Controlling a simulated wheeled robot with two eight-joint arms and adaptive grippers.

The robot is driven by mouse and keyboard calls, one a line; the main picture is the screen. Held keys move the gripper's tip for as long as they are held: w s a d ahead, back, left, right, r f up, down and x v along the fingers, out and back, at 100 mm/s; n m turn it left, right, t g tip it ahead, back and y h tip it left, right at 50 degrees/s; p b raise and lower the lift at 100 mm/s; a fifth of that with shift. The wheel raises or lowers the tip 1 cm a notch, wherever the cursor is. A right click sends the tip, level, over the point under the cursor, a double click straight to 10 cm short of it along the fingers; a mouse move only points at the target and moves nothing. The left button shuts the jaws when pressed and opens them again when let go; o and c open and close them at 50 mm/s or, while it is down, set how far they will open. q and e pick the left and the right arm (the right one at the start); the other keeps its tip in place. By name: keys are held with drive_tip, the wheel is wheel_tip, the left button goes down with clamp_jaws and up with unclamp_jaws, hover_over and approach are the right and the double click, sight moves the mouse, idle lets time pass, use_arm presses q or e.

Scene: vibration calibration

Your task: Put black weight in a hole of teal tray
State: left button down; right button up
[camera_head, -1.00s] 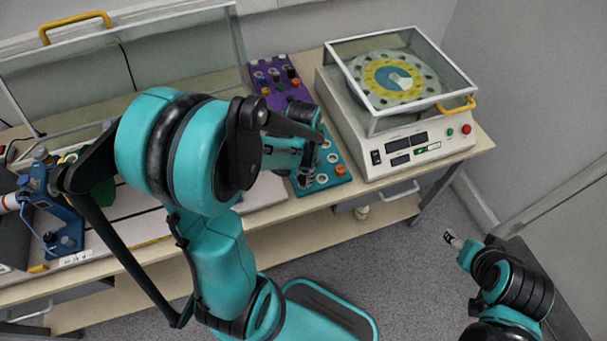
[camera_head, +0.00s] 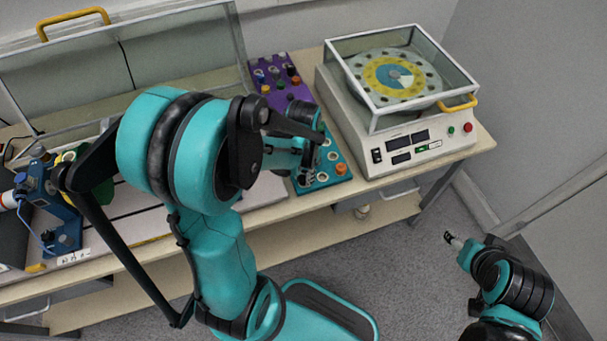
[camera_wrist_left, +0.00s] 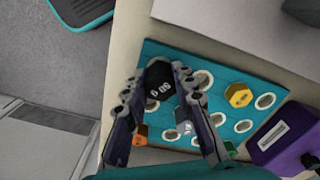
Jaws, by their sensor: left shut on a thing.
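The black weight (camera_wrist_left: 159,86), with white markings on its top, is between the fingers of my left gripper (camera_wrist_left: 161,78) in the left wrist view. The gripper is shut on it, over the edge of the teal tray (camera_wrist_left: 222,84). I cannot tell how high its hidden lower end is. The tray has several white-rimmed holes, some empty, and holds yellow (camera_wrist_left: 238,95), orange (camera_wrist_left: 140,135) and grey (camera_wrist_left: 185,128) weights. In the head view my left gripper (camera_head: 304,166) covers part of the tray (camera_head: 340,181). My right gripper (camera_head: 453,240) is away over the floor, its jaws unclear.
A purple tray (camera_head: 262,66) with several coloured weights lies behind the teal one. A white machine (camera_head: 410,136) with a glass cover stands right of the trays. A blue device (camera_head: 62,215) stands at the table's left.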

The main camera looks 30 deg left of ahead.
use_arm(q)
drive_tip(key=shift+f+b, duration=0.35)
drive_tip(key=shift+f, duration=0.1)
drive_tip(key=c, duration=1.2)
unclamp_jaws()
drive_tip(key=shift+o, duration=0.2)
drive_tip(key=shift+r, duration=0.1)
wheel_tip(320, 180, up, 12)
drive_tip(key=s+d+r+n+t, duration=0.1)
drive_tip(key=s+d+n+t, duration=0.1)
drive_tip(key=s+d+t, duration=0.3)
drive_tip(key=shift+d+r+t, duration=0.4)
drive_tip(key=shift+d+t, duration=0.6)
